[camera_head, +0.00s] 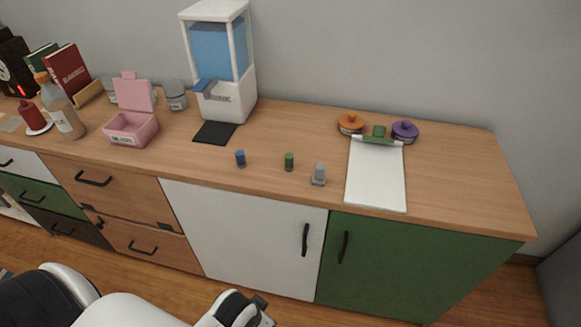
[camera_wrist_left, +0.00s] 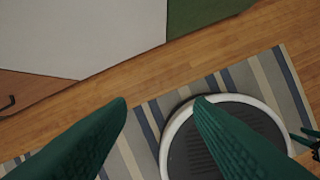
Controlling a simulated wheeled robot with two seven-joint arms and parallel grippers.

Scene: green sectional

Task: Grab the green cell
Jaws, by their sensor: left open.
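The green cell (camera_head: 289,161), a small green cylinder, stands upright near the front edge of the wooden sideboard top (camera_head: 290,195). It stands between a blue cell (camera_head: 240,158) on its left and a grey piece (camera_head: 319,174) on its right. My left gripper (camera_head: 259,311) is low in front of the cabinet, below the top and well away from the cell. In the left wrist view its two green fingers (camera_wrist_left: 161,103) are apart with nothing between them. The cell is not in the left wrist view.
A water dispenser (camera_head: 219,65) stands behind the cells, with a dark mat (camera_head: 214,133) before it. A white clipboard (camera_head: 376,178), an orange lid (camera_head: 350,123) and a purple lid (camera_head: 405,131) are on the right. A pink box (camera_head: 131,130) is on the left.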

